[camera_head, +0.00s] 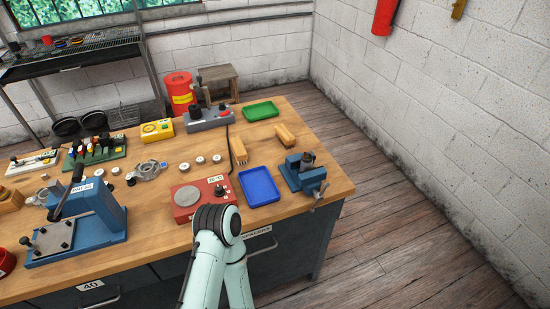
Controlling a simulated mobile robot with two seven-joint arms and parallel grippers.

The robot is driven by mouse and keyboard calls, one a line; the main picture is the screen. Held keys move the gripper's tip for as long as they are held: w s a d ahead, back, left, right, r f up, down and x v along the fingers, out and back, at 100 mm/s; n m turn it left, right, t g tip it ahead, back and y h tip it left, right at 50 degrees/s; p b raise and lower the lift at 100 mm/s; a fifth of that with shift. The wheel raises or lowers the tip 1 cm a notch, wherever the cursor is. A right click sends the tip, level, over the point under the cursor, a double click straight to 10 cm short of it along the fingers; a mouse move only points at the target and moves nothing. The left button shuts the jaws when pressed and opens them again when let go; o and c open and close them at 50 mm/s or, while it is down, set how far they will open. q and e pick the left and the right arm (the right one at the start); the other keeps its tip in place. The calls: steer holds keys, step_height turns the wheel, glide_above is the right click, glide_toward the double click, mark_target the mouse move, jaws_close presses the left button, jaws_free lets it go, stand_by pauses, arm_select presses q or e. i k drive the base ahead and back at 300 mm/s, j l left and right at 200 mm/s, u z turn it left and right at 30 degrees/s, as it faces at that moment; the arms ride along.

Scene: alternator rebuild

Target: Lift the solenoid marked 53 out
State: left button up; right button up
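No solenoid with a readable 53 shows in the head view. The bench's front has drawers; one carries a white label reading 40 (91,286). Another drawer has a handle and a label (257,232) too small to read, beside my pale green arm. That arm rises from the bottom centre and its dark rounded joint covers part of the bench's front edge. Neither gripper's fingers are in view. What the drawers hold is hidden.
On the wooden bench (150,205) stand a blue press (90,215), a red device (197,197), a blue tray (259,187), a blue vise (303,175) and a green tray (261,110). Several small round parts lie mid-bench. The floor at right (420,225) is clear.

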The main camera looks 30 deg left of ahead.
mark_target(307, 159)
steer(key=u, duration=0.75)
steer(key=l, duration=0.3)
